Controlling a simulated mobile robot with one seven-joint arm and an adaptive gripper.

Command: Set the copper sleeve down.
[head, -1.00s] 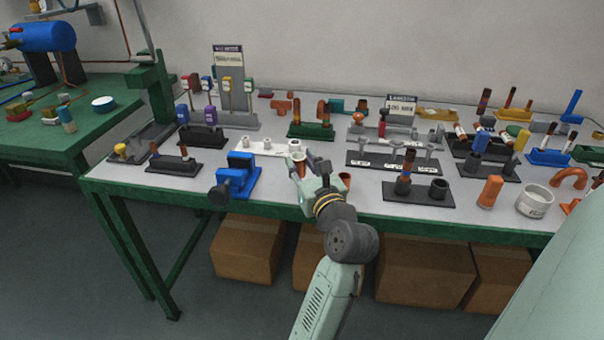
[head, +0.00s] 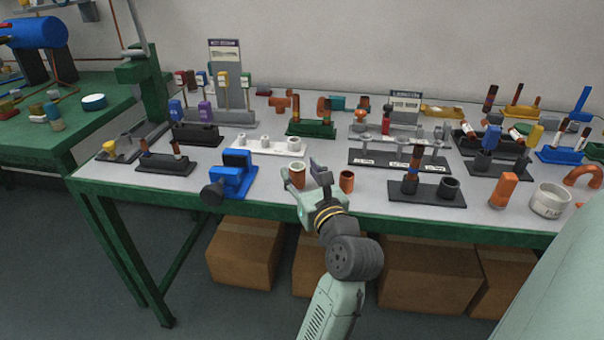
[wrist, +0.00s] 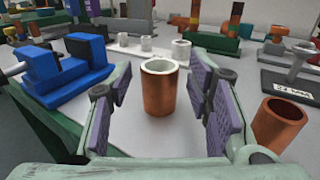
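The copper sleeve with a pale rim and lining (wrist: 160,92) stands upright on the light grey bench top, also visible in the head view (head: 297,178). My gripper (wrist: 163,105) is open around it. In the wrist view its purple-padded fingers stand to either side, with visible gaps to the sleeve. The gripper also shows in the head view (head: 305,180), near the bench's front edge. A second, darker-lined copper sleeve (wrist: 278,124) stands upright just right of the right finger; the head view shows it too (head: 347,181).
A blue vise (head: 233,178) stands to the left. A white rack with several short posts (head: 275,149) lies behind the sleeve. A dark labelled stand (head: 395,160) is behind right, and a black two-holder block (head: 428,195) is to the right. The green front edge (head: 400,222) is close.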

